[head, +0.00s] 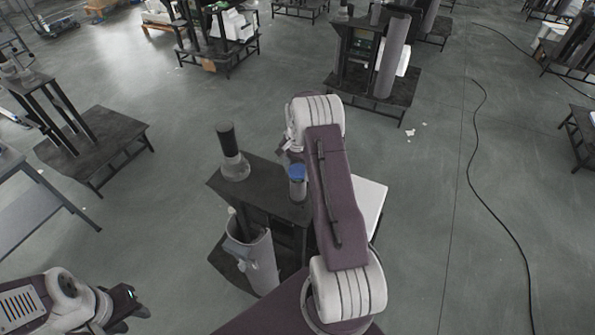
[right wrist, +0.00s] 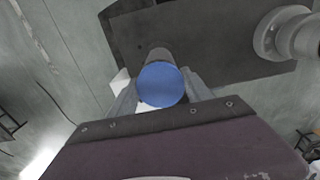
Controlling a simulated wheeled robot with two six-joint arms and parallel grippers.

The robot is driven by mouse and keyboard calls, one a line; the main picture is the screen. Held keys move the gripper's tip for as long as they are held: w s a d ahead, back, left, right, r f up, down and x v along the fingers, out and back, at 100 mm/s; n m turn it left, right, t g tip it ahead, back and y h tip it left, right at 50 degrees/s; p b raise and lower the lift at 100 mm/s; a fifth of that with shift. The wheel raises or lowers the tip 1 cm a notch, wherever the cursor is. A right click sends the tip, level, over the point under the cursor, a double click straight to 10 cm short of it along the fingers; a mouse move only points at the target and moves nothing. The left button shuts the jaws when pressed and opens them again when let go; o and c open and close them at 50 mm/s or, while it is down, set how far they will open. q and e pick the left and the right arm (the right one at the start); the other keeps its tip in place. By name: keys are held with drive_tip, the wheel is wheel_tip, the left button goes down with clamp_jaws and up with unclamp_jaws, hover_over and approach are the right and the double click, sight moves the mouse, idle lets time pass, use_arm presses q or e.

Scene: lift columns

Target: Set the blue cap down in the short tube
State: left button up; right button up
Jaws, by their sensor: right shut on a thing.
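The blue cap (head: 297,170) is a round blue disc at the top of a short grey tube (head: 297,190) on the dark stand's top. The cap also shows in the right wrist view (right wrist: 162,84), with a grey cylinder behind it. My right gripper (right wrist: 160,96) is shut on the cap, one finger on each side. I cannot tell how deep the cap sits or whether it touches the tube's rim. In the head view my right arm hides most of that gripper. My left gripper (head: 128,300) is at the lower left, away from the stand; its jaws are unclear.
A taller grey holder with a black cylinder (head: 232,150) stands left of the short tube on the stand top (head: 268,185). A large grey open bin (head: 255,262) is attached at the stand's front. A white panel (head: 370,205) is at its right. Open floor surrounds the stand.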

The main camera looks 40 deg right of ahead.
drive_tip(key=shift+f, duration=0.15)
drive_tip(key=o, duration=1.4)
wheel_tip(320, 180, up, 7)
drive_tip(key=p, duration=0.5)
